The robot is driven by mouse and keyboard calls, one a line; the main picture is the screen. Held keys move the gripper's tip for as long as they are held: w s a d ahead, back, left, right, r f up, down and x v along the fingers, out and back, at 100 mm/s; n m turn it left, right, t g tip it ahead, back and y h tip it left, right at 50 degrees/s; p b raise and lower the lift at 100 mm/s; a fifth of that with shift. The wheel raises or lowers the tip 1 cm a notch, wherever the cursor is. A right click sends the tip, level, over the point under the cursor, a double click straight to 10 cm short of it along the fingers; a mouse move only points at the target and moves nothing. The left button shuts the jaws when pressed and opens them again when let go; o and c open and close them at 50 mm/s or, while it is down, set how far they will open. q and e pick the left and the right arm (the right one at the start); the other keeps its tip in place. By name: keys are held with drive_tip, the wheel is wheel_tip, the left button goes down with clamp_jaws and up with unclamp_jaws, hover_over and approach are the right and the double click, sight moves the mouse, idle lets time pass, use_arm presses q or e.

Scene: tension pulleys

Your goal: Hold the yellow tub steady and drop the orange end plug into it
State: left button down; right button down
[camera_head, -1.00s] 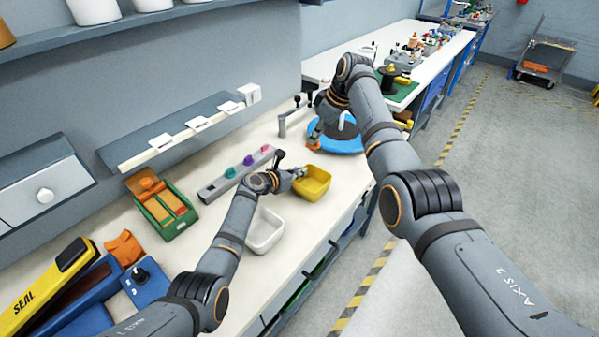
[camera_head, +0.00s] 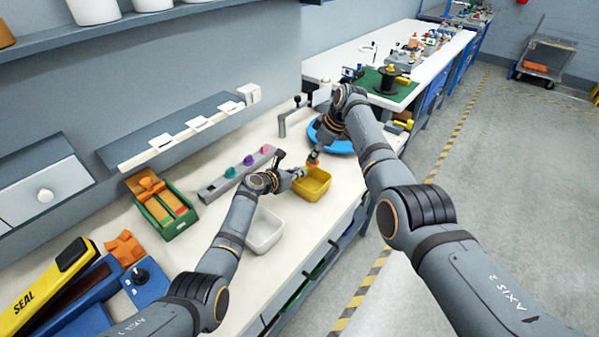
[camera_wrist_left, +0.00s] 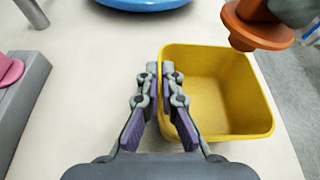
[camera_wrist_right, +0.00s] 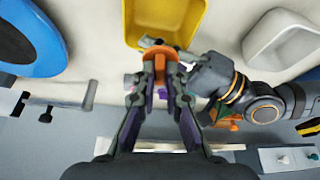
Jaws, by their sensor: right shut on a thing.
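The yellow tub (camera_head: 319,193) stands on the white bench and also shows in the left wrist view (camera_wrist_left: 228,105). My right gripper (camera_wrist_right: 160,75) is shut on the orange end plug (camera_wrist_right: 160,58), whose flange faces the tub. In the left wrist view the plug (camera_wrist_left: 262,30) hangs over the tub's far right corner. In the head view the plug (camera_head: 313,163) shows small at the tub's back rim. The visible tub floor is empty.
A white tub (camera_head: 264,231) stands to the left of the yellow one. A grey rail (camera_head: 236,175) with coloured plugs lies behind my left gripper. A blue round base (camera_head: 338,146) sits behind my right gripper. A green and orange box (camera_head: 163,207) is farther left.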

drive_tip(key=shift+f, duration=0.8)
drive_tip(key=c, duration=1.3)
unclamp_jaws()
drive_tip(key=shift+c, duration=0.2)
drive_tip(key=v, duration=1.2)
use_arm(q)
drive_tip(key=c, duration=1.4)
unclamp_jaws()
drive_tip(key=shift+c, duration=0.2)
